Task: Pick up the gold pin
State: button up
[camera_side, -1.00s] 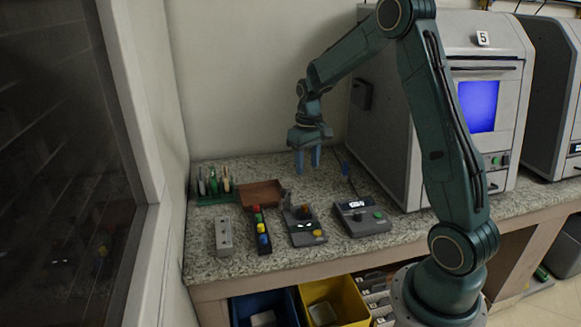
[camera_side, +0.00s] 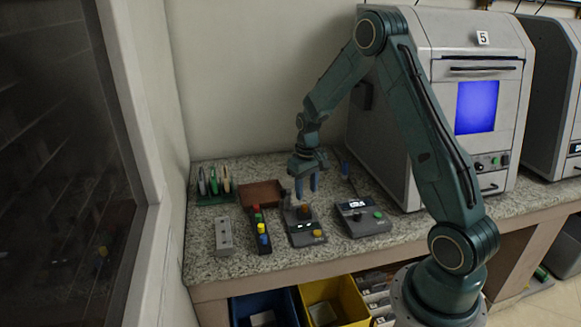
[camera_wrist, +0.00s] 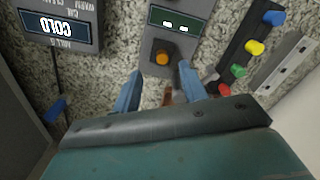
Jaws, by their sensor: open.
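No pin is plainly marked gold. A yellow peg (camera_side: 262,228) stands in a dark strip, in a row with red, green and blue pegs; this yellow peg (camera_wrist: 255,47) is also right of centre in the wrist view. An orange knob-like piece (camera_wrist: 162,57) sits on a grey device with a green display. I cannot tell which is the gold pin. My gripper (camera_side: 307,195) is open and empty, pointing down above the back end of that grey device. In the wrist view my gripper (camera_wrist: 159,72) has its fingers apart, near the orange piece.
A brown tray (camera_side: 262,187) and a green rack (camera_side: 214,199) with several upright pieces are at the back left. A grey holed block (camera_side: 223,236) lies front left. A large machine (camera_side: 440,120) stands right. Bins (camera_side: 340,287) sit below the counter edge.

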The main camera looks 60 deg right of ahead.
aim_at(305, 205)
jog(key=shift+f, duration=0.2)
jog(key=shift+w+a+f, duration=0.1)
jog(key=shift+f, duration=2.4)
grip_shut()
